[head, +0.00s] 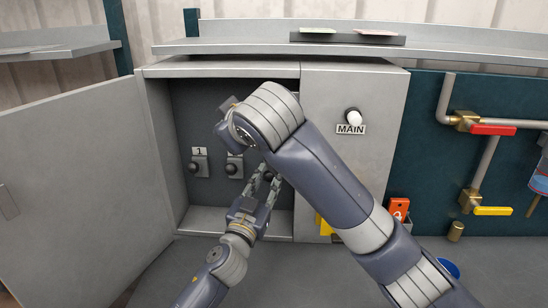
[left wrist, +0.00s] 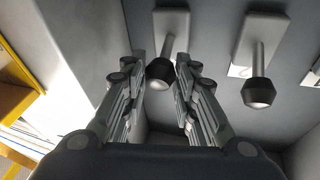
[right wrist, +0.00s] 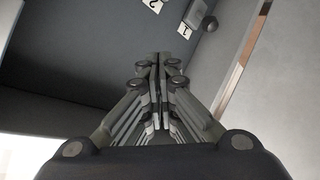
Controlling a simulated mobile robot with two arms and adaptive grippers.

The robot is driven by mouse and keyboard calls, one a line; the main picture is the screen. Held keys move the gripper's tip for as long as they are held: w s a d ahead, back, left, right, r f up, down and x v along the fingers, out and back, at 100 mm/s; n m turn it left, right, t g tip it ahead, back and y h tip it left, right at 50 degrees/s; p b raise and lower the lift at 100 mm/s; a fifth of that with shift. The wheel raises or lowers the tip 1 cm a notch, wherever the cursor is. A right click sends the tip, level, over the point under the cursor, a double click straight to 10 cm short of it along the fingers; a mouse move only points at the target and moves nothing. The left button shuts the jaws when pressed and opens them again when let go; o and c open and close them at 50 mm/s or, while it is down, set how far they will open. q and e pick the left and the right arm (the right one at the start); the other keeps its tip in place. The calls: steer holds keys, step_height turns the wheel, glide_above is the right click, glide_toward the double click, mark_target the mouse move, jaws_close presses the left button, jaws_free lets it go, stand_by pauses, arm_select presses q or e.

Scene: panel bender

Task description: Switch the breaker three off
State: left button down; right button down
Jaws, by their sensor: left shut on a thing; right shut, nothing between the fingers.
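In the head view, breaker one (head: 201,163) and a second breaker (head: 234,167) with a partly covered label sit inside the open grey cabinet (head: 192,110). Breaker three is hidden there behind my right arm. My left gripper (head: 268,178) reaches in from below. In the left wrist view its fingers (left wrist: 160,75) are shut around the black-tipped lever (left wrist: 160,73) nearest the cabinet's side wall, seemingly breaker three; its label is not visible. The neighbouring lever (left wrist: 258,88) is clear of the fingers. My right gripper (right wrist: 158,65) is shut and empty inside the cabinet, near labels 1 and 2.
The open cabinet door (head: 85,185) stands at the left. A MAIN switch (head: 353,117) is on the closed panel at the right. Pipes with a red valve handle (head: 493,130) and a yellow one (head: 492,211) are farther right. My right arm crosses the cabinet opening.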

steer(key=w+d+f+m+g+h, duration=0.2)
steer(key=d+f+m+h, duration=0.25)
steer(key=d+m, duration=0.7)
steer(key=w+a+f, duration=0.1)
steer(key=w+f, duration=0.1)
steer(key=w+a+f+m, duration=0.1)
steer(key=w+f, duration=0.1)
steer(key=w+a+f+m+h, duration=0.1)
steer(key=w+f, duration=0.1)
steer(key=w, duration=0.1)
steer(key=shift+a, duration=0.15)
